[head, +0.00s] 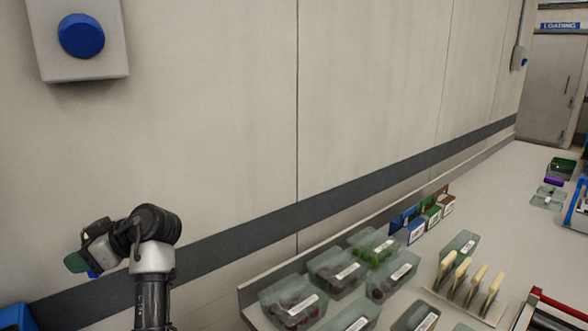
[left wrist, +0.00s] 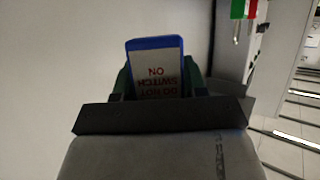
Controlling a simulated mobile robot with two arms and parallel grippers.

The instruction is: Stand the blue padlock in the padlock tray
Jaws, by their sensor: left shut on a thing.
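My left gripper (head: 78,262) is raised in front of the wall at the lower left of the head view. It is shut on the blue padlock (left wrist: 154,43), which fills the space between its fingers in the left wrist view. The padlock has a pale label reading "DO NOT SWITCH ON", upside down in that view. In the head view only a small blue bit of the padlock (head: 92,274) shows under the fingers. I cannot make out a padlock tray in either view. My right gripper is not in view.
Several clear tubs (head: 292,302) stand on a shelf at the lower middle. Blue, green and brown boxes (head: 411,232) stand behind them. A rack of cream upright pieces (head: 462,283) is at the right. A box with a blue button (head: 112,62) hangs on the wall. A blue container (head: 14,317) shows at lower left.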

